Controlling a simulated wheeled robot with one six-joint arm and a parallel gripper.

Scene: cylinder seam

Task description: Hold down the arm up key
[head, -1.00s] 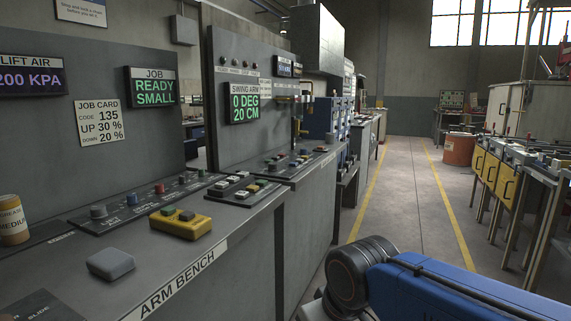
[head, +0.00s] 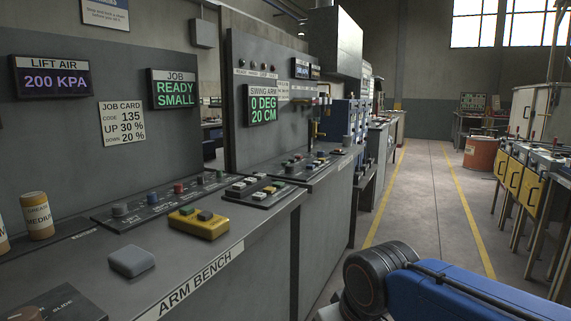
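No key in the head view has a label I can read as arm up. A yellow box (head: 199,227) with a green key (head: 187,211) and a dark key (head: 206,215) lies on the arm bench (head: 262,240). Behind it is a small key panel (head: 268,198) with white, green and yellow keys. To its left a dark strip (head: 147,214) carries knobs and coloured buttons. The swing arm display (head: 262,104) reads 0 DEG, 20 CM. My gripper is out of view; only my blue arm shows at the bottom right.
A grey block (head: 131,262) and a medium jar (head: 37,216) stand on the bench. The job display (head: 172,89) reads READY SMALL; lift air (head: 52,79) reads 200 KPA. The job card (head: 122,122) is between them. A clear aisle (head: 425,205) runs at the right.

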